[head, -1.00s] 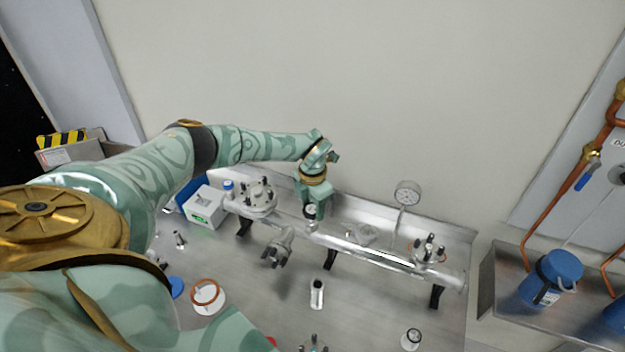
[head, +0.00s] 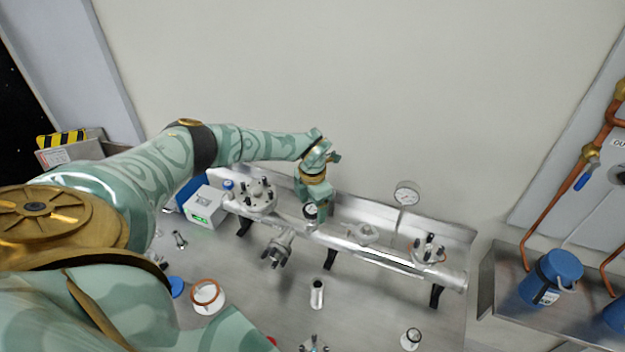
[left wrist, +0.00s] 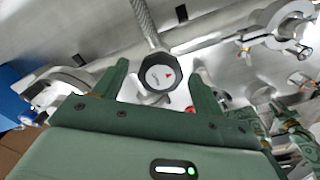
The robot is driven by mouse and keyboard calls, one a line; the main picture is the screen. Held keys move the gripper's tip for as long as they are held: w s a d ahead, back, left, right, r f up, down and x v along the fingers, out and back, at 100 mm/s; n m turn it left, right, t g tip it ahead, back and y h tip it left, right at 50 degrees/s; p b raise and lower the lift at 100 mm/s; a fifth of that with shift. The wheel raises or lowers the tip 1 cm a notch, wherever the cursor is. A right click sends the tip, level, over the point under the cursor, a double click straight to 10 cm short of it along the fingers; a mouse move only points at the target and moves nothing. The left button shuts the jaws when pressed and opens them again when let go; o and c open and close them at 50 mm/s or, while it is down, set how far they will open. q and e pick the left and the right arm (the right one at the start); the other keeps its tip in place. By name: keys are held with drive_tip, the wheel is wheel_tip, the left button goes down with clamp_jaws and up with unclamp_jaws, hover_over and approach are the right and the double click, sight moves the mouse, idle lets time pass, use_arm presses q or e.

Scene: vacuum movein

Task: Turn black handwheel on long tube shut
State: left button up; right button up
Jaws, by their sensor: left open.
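The black handwheel (left wrist: 159,74), with a white face and a red mark, shows in the left wrist view between the two fingers of my left gripper (left wrist: 160,80). The fingers stand apart on either side of it, and I see gaps on both sides.
A pressure gauge (head: 407,193) stands behind the tube. Flanged ports with upright bolts (head: 257,194) and (head: 429,250) sit at its ends. A white box (head: 204,205) stands left. Loose fittings, including a copper ring piece (head: 207,294), lie in front. A blue canister (head: 551,277) is right.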

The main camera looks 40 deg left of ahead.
sight(312, 208)
use_arm(q)
drive_tip(key=shift+r, duration=0.1)
wheel_tip(312, 208, up, 16)
drive_tip(key=shift+p, duration=0.3)
idle(0.4)
